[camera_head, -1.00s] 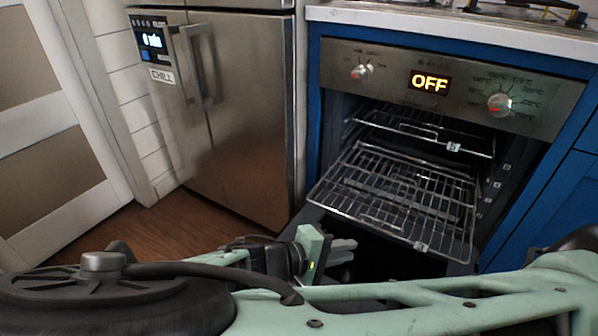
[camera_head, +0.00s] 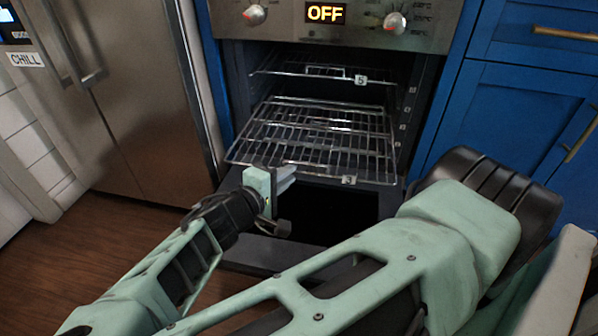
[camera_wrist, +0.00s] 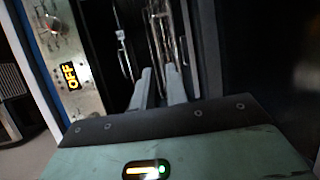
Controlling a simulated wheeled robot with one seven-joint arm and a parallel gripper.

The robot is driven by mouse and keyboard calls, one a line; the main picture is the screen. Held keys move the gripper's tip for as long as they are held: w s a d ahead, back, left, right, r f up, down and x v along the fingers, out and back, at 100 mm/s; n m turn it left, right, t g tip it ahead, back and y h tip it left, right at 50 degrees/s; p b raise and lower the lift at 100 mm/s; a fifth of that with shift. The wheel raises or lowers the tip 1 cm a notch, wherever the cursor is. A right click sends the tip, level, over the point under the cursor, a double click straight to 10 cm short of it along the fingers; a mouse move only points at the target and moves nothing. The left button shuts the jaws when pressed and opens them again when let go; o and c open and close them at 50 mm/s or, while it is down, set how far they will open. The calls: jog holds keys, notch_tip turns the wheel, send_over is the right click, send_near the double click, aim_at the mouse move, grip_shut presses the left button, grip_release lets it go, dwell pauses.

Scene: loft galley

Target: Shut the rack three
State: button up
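Rack three (camera_head: 315,135), a wire oven rack with a small "3" tag on its front edge, is pulled out of the open oven (camera_head: 232,85) in the head view. It slides out over the lowered oven door (camera_head: 380,200). My gripper (camera_head: 287,180) is near the front left part of the rack, just in front of and below its front edge; I cannot tell whether it touches. In the wrist view my gripper (camera_wrist: 160,75) has its two fingers slightly apart with nothing between them. Rack wires (camera_wrist: 160,35) show beyond the fingertips.
An upper rack (camera_head: 310,70) tagged "5" sits further inside the oven. A steel fridge (camera_head: 140,100) stands to the left and blue cabinets (camera_head: 510,110) to the right. Wooden floor (camera_head: 110,225) is clear at lower left.

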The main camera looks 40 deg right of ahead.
aim_at(303, 164)
jog(key=b+x, duration=0.1)
jog(key=x, duration=0.5)
jog(key=shift+s+b, duration=0.1)
jog(key=shift+b, duration=0.2)
jog(key=shift+c, duration=0.2)
grip_shut()
jog(key=w+d+p, duration=0.2)
jog(key=w+d, duration=0.3)
jog(key=d, duration=0.2)
jog(key=w+d+p, duration=0.2)
jog(key=w+d, duration=0.4)
jog(key=d, duration=0.1)
jog(key=w+d+p, duration=0.2)
jog(key=w+d, duration=0.4)
jog(key=d, duration=0.2)
jog(key=shift+w+d+p, duration=0.1)
jog(key=shift+w+p, duration=0.15)
jog(key=shift+p, duration=0.05)
jog(key=shift+w+d, duration=0.4)
